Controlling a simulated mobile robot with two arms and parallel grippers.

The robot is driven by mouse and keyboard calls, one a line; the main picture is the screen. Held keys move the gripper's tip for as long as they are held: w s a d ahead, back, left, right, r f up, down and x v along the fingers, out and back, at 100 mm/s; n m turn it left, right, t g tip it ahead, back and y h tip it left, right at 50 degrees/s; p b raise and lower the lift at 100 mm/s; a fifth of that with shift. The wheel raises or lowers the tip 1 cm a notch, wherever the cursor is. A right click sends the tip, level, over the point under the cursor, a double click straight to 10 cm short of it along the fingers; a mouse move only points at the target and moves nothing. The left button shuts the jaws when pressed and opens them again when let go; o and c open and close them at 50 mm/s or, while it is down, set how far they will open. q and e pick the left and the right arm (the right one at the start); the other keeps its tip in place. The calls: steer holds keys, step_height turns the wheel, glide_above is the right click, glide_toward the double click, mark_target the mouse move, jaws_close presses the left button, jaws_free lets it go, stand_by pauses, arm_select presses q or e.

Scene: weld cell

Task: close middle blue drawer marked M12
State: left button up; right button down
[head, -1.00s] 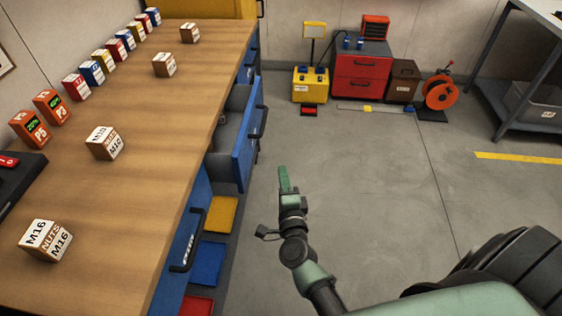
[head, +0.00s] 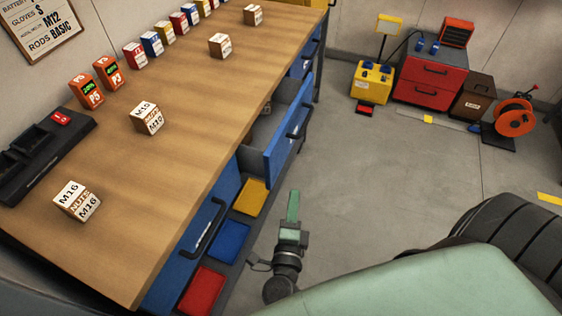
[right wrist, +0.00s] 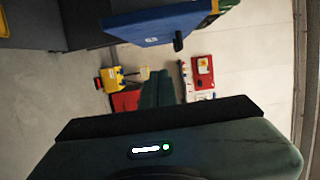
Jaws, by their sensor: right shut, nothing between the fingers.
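A blue drawer (head: 272,153) with a black handle stands pulled out from the middle of the workbench's front; its marking is not readable. Its grey inside shows in part. My right gripper (head: 293,205) is shut and empty, with green fingers pointing away from me. It is in front of the bench, on the near side of the open drawer and apart from it. In the right wrist view the blue drawer front (right wrist: 150,29) with its dark handle is above the gripper's fingers (right wrist: 157,88). My left gripper is not in view.
The wooden worktop (head: 185,120) holds labelled boxes and a black tray (head: 40,150). A nearer blue drawer (head: 178,262) looks shut, its handle jutting out. Coloured bins, including a red one (head: 202,290), sit low. A red cabinet (head: 430,78) stands beyond open grey floor (head: 390,170).

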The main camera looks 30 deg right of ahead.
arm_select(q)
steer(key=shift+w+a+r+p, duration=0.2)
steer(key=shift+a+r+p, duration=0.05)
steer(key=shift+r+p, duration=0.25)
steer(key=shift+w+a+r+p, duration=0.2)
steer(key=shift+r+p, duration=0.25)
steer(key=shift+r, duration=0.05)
arm_select(e)
steer(key=w+d, duration=0.2)
steer(key=w, duration=0.8)
steer(key=shift+w+d, duration=0.25)
steer(key=shift+d, duration=0.1)
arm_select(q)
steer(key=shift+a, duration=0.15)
